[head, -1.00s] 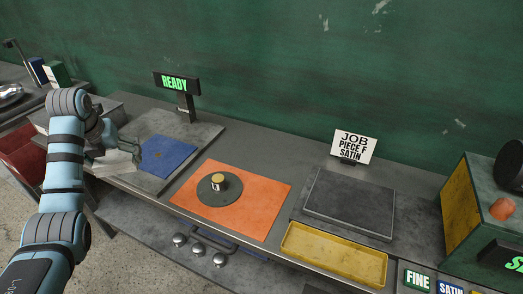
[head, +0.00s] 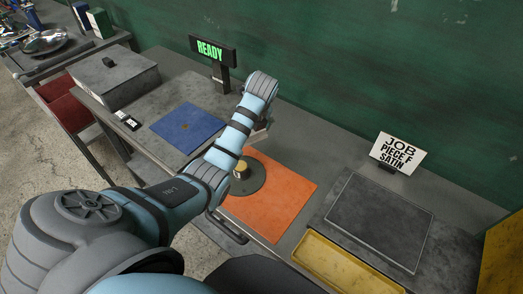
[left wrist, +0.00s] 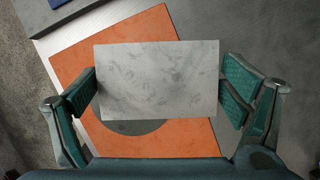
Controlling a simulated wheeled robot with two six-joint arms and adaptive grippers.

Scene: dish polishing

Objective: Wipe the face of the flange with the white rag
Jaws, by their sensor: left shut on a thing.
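The flange (head: 254,181), a dark grey disc with a brass-coloured hub (head: 241,169), lies on an orange mat (head: 285,197). My left arm partly covers it in the head view. In the left wrist view, the white rag (left wrist: 155,80) is a flat pale rectangle with grey smudges. My left gripper (left wrist: 158,92) is shut on it, one finger at each side. The rag hangs over the orange mat and hides most of the flange, whose lower edge (left wrist: 135,127) shows below it. Whether rag and flange touch cannot be told. My right gripper is out of view.
A READY sign (head: 212,50) stands behind. A dark slab (head: 378,220), a yellow tray (head: 345,267) and a job card (head: 398,152) are to the right. A grey box (head: 113,78) is at the far left.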

